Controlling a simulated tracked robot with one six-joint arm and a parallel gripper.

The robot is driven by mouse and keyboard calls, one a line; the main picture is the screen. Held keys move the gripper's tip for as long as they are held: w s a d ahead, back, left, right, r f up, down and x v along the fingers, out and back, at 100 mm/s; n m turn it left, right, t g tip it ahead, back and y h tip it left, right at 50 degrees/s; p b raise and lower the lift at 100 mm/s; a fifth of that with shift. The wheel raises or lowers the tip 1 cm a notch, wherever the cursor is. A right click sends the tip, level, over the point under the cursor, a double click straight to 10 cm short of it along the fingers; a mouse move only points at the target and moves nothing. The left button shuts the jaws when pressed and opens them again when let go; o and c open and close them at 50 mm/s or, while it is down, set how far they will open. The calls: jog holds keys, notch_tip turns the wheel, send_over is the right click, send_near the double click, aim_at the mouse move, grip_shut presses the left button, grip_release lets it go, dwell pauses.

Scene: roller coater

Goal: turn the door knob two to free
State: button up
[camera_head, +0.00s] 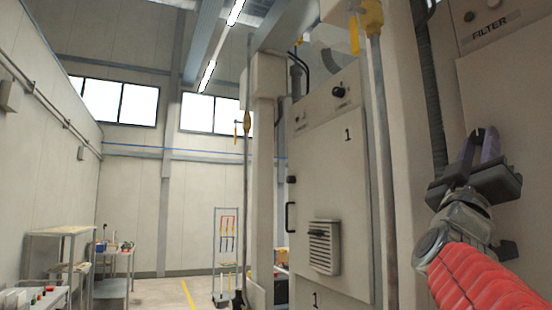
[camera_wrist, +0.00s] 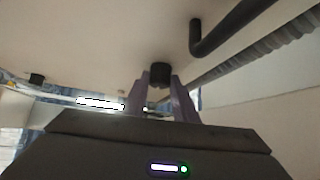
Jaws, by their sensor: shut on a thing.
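My gripper (camera_head: 480,142) is raised at the right in the head view, in front of the pale panel marked FILTER. In the wrist view its two purple fingers (camera_wrist: 161,88) stand on either side of a short black knob (camera_wrist: 160,73), and they are shut on it. I cannot tell by any label which knob is number two. The held knob is hard to make out in the head view.
A black bent handle (camera_wrist: 200,38) and a grey ribbed hose (camera_wrist: 250,60) lie close to the right of my fingers. A cabinet door marked 1 (camera_head: 335,185) with a black knob (camera_head: 338,90) stands left of my arm. Shelving (camera_head: 60,232) stands far left.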

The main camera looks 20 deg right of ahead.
jog(key=shift+w+m+g, duration=0.1)
jog(key=shift+m+g, duration=0.5)
jog(key=shift+w+m+g+h, duration=0.1)
jog(key=shift+m+g+h, duration=0.3)
jog(key=shift+m+g, duration=1.05)
jog(key=shift+w+m+g+h, duration=0.1)
jog(key=shift+m+g+h, duration=0.3)
jog(key=shift+m+g, duration=1)
jog(key=o, duration=1.1)
jog(key=shift+c, duration=0.2)
jog(key=shift+a+f, duration=0.1)
jog(key=shift+f, duration=0.05)
jog(key=v, duration=1.3)
jog(key=shift+a+f, duration=0.15)
jog(key=shift+f, duration=0.1)
jog(key=shift+s, duration=0.1)
